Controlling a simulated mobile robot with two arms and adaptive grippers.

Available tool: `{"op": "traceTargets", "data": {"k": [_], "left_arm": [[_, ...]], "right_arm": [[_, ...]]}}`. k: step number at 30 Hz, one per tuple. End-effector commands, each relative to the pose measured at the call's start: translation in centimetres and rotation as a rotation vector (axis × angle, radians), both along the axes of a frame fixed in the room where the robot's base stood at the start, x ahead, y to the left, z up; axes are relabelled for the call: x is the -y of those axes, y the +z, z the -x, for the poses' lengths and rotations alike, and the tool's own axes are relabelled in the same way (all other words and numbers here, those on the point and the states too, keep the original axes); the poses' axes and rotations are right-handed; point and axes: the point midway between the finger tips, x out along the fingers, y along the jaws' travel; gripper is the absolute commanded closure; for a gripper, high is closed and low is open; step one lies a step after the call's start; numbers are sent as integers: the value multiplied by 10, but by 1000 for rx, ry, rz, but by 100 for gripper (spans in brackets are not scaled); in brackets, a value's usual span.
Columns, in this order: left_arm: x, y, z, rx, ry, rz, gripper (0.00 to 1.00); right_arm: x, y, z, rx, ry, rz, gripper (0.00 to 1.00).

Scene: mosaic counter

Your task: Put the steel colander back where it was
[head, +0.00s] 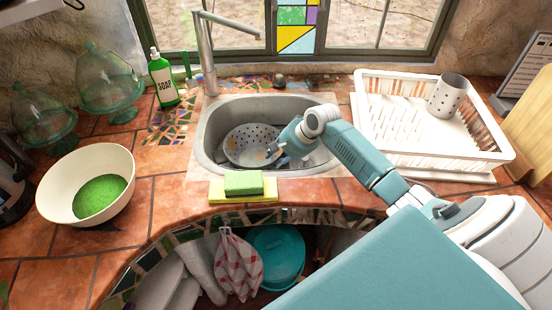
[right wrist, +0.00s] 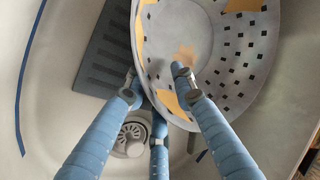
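The steel colander (head: 252,145) is a pale grey bowl with dark square holes and orange patches. It lies in the sink (head: 213,122), tilted, its inside facing up. In the right wrist view the colander (right wrist: 225,50) fills the upper right. My right gripper (head: 276,149) reaches into the sink at the colander's right side. In the right wrist view its blue fingers (right wrist: 157,85) straddle the rim: one is over the inside, two are outside. The fingers stand apart, and I see no firm grip on the wall. My left gripper is not in view.
A dish rack (head: 440,150) with a holed steel cup (head: 446,95) stands right of the sink. A green sponge (head: 243,183) lies at the front edge. A cream bowl (head: 60,190), soap bottle (head: 162,80) and faucet (head: 207,60) are around. The drain (right wrist: 132,138) shows below the colander.

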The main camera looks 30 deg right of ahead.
Motion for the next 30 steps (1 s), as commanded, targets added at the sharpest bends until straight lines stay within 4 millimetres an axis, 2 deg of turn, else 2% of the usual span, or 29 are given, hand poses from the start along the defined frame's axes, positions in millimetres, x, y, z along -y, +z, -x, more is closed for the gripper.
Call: {"op": "traceTargets", "data": {"k": [5,18,24,30], "left_arm": [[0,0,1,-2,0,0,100],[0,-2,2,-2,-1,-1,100],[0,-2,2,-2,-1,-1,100],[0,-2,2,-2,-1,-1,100]], "right_arm": [[4,13,5,2,1,2,75],[23,88,46,1,1,2,75],[26,104,54,0,1,0,75],[26,106,55,0,1,0,75]]}}
